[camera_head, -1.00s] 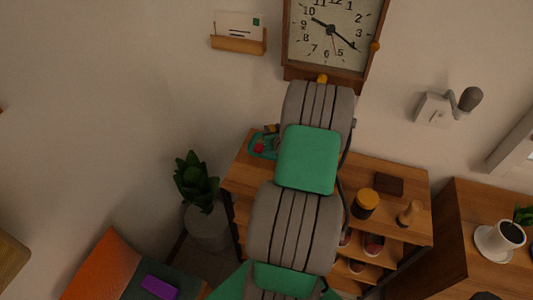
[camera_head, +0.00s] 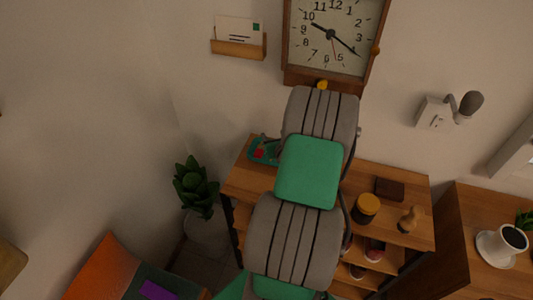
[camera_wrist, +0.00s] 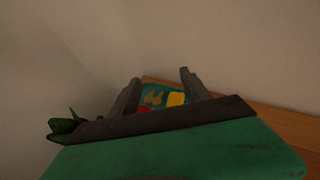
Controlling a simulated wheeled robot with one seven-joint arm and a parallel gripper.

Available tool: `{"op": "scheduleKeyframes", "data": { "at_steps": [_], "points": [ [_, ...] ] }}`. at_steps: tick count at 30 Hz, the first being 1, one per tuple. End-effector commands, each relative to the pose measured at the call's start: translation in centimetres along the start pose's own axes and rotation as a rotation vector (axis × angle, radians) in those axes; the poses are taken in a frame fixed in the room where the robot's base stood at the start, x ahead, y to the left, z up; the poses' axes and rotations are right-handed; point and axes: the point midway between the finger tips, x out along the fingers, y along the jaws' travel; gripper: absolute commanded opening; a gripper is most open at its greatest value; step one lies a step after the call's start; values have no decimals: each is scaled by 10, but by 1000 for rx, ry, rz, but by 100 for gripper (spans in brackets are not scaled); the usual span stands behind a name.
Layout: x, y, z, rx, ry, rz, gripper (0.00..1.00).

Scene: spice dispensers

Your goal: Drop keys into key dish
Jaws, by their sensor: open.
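A teal dish (camera_wrist: 164,90) shows between my fingers in the wrist view. It lies on the wooden shelf top, beyond my fingertips. In it I see a gold, key-like shape (camera_wrist: 153,98), a yellow piece (camera_wrist: 176,99) and a red piece (camera_wrist: 145,109). They are too small to tell which are the keys or a tag. My gripper (camera_wrist: 157,80) is open, with its two dark fingers apart and nothing seen held between them.
The wooden shelf (camera_head: 245,185) also holds a yellow-lidded jar (camera_head: 367,206), a dark box (camera_head: 389,188) and a wooden stamp-like item (camera_head: 408,220). A wall clock (camera_head: 330,35) hangs above. A potted plant (camera_head: 195,185) stands at left, also showing in the wrist view (camera_wrist: 65,127).

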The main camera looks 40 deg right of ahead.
Motion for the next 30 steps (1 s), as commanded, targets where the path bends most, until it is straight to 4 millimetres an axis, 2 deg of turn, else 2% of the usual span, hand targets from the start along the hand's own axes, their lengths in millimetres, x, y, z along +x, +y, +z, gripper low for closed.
{"op": "scheduleKeyframes", "data": {
  "at_steps": [4, 9, 20, 23, 26, 29, 30],
  "points": [
    [-32, -1, 0, 2, -1, -3, 56],
    [-56, 0, 0, 1, 0, -2, 56],
    [-60, 0, 0, 0, 0, 0, 56],
    [-59, 8, 3, -45, 7, 19, 56],
    [-57, 45, 13, -269, 41, 107, 56],
    [-66, 111, 24, -708, 83, 280, 56],
    [-75, 138, 27, -915, 88, 359, 56]
  ]
}}
